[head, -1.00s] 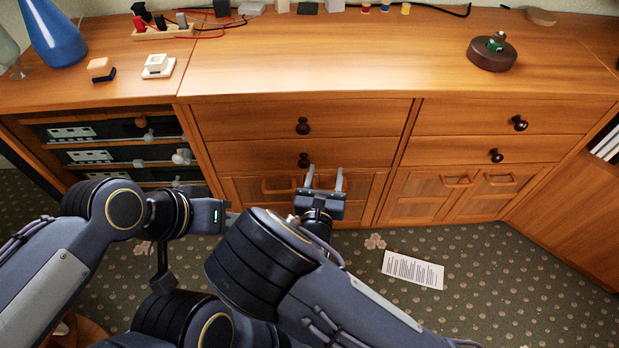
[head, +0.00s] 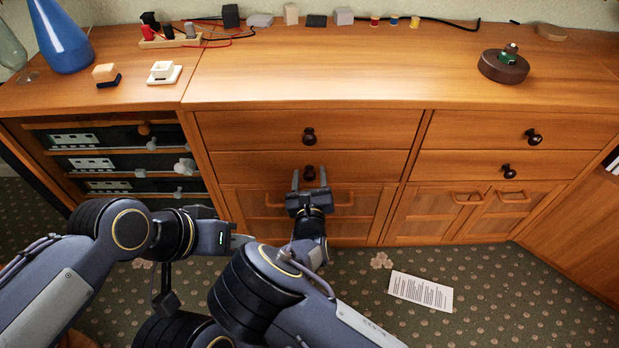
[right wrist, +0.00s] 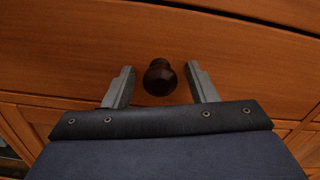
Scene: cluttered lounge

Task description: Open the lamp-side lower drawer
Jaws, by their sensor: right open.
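The lower drawer (head: 250,166) of the middle column is closed flush, with a dark round knob (head: 309,173) at its centre. My right gripper (head: 309,179) is open in front of this drawer, one finger on each side of the knob. In the right wrist view the knob (right wrist: 160,77) sits between the two spread fingers, with a gap on both sides. My left gripper (head: 240,241) is at the lower left, away from the drawers; its fingers are too unclear to judge. A blue glass body (head: 60,38), possibly the lamp's base, stands on the top at far left.
The upper drawer (head: 250,130) above is closed. Right-hand drawers (head: 470,164) are closed too. Cabinet doors with wooden handles lie below. An open bay with dark devices (head: 85,163) is at left. A paper sheet (head: 420,291) lies on the carpet.

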